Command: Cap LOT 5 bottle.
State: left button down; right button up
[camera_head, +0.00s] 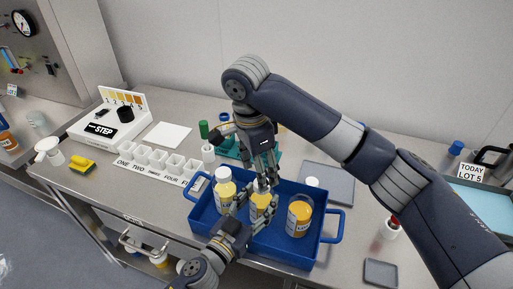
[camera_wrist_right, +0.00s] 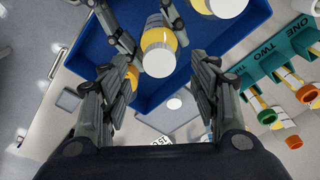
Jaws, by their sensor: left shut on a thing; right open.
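Three bottles with amber contents stand in the blue tray (camera_head: 262,252). The left bottle (camera_head: 225,194) has a white cap. The middle bottle (camera_head: 260,213) has a white top, which looks like a cap in the right wrist view (camera_wrist_right: 158,52). The right bottle (camera_head: 299,217) looks uncapped. Labels are too small to read. My left gripper (camera_head: 242,207) is shut on the middle bottle from the front left. My right gripper (camera_head: 264,177) is open, pointing down just above the middle bottle, its fingers (camera_wrist_right: 165,64) on either side of the top. A loose white cap (camera_head: 312,182) lies behind the tray.
A "TODAY LOT 5" sign (camera_head: 471,173) stands at right. Numbered white cups (camera_head: 158,160) and a teal rack (camera_head: 229,149) are behind the tray. A grey mat (camera_head: 332,178) and small grey tray (camera_head: 381,272) lie on the bench. My right arm crosses above the right side.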

notch_tip(320, 180, up, 8)
jog(key=shift+s+a, duration=0.25)
jog(key=shift+a, duration=0.2)
pick_arm(q)
jog(key=c, duration=0.6)
grip_release()
jog(key=shift+s, duration=0.1)
jog(key=v, duration=1.2)
jog(key=shift+f, duration=0.1)
pick_arm(e)
jog(key=shift+f, duration=0.1)
